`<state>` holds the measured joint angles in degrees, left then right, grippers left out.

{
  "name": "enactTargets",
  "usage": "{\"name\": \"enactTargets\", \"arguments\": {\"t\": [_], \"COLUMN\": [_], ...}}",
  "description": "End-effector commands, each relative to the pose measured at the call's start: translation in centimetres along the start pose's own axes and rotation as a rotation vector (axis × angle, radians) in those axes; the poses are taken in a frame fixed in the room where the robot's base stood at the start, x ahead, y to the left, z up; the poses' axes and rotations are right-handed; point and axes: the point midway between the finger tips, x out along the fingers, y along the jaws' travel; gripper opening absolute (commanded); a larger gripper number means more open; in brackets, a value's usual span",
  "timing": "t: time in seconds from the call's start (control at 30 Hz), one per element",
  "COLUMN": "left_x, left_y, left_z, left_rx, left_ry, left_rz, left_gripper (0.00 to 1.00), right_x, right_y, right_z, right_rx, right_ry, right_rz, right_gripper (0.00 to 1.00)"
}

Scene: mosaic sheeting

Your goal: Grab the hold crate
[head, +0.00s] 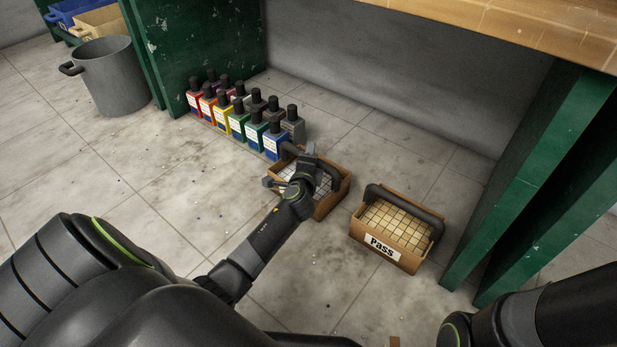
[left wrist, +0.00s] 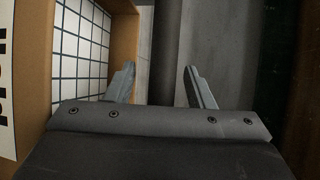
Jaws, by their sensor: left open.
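The hold crate (head: 333,203) is a small brown crate with white tiles, on the floor left of the Pass crate (head: 403,259). My left arm and gripper cover much of it in the head view. In the left wrist view its brown wall (left wrist: 38,50), white tiles and part of a dark-lettered label show at the left. My left gripper (head: 309,160) is over the crate, with its fingers open. In the left wrist view the crate's dark bar handle (left wrist: 166,45) shows between the two fingertips; I cannot tell whether they touch it. My right gripper is out of view.
Several coloured bottles (head: 237,120) stand in rows just behind and left of the hold crate. A green bench leg (head: 530,180) is at the right, with a wooden top above. A grey pot (head: 110,75) is at the far left. The floor at left is clear except for specks.

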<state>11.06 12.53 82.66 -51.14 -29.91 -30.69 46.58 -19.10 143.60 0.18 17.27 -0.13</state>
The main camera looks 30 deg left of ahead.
Motion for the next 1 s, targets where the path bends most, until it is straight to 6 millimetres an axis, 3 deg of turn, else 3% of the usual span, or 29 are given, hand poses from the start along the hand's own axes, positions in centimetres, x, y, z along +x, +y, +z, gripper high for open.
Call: {"name": "enactTargets", "arguments": {"t": [0.17, 0.5, 1.0], "left_x": [-0.03, -0.03, -0.02], "left_y": [-0.04, -0.01, -0.21], "left_z": [0.0, 0.02, 0.02], "left_rx": [0.0, 0.0, 0.0], "left_ry": [0.0, 0.0, 0.0], "left_rz": [0.0, 0.001, -0.002], "left_gripper": [0.46, 0.01, 0.0], "right_x": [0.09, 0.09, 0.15], "right_y": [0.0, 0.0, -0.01], "right_z": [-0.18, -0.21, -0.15], "right_rx": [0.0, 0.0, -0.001], "right_ry": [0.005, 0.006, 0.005], "right_rz": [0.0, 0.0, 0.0], "right_gripper": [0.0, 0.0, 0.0]}}
